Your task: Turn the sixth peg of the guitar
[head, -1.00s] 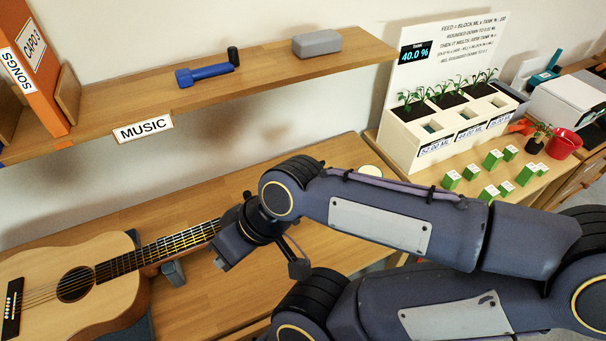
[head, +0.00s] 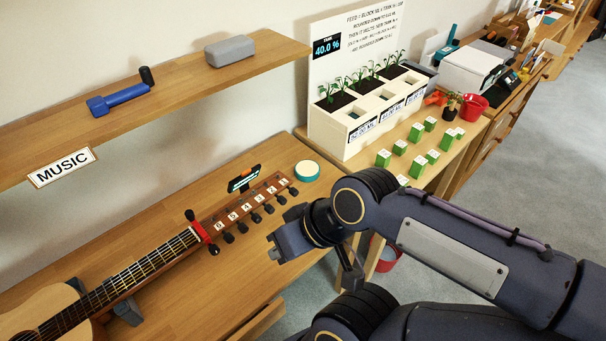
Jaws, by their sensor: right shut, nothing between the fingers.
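The guitar lies on the wooden bench, its pale body (head: 38,312) at the lower left and its neck (head: 135,273) running up to the right. The peg nearest the far end (head: 293,191) shows clear of the arm. A red capo (head: 201,232) sits across the neck by the headstock. My right gripper (head: 273,246) is shut and empty, in front of the headstock and apart from the pegs. My left gripper is not in view.
A small dark display (head: 244,178) stands behind the headstock, and a round white-topped teal object (head: 306,171) lies beyond its end. The MUSIC shelf (head: 190,88) overhangs the back, holding a blue tool (head: 118,99) and a grey case (head: 230,50). A planter (head: 340,143) and green blocks stand right.

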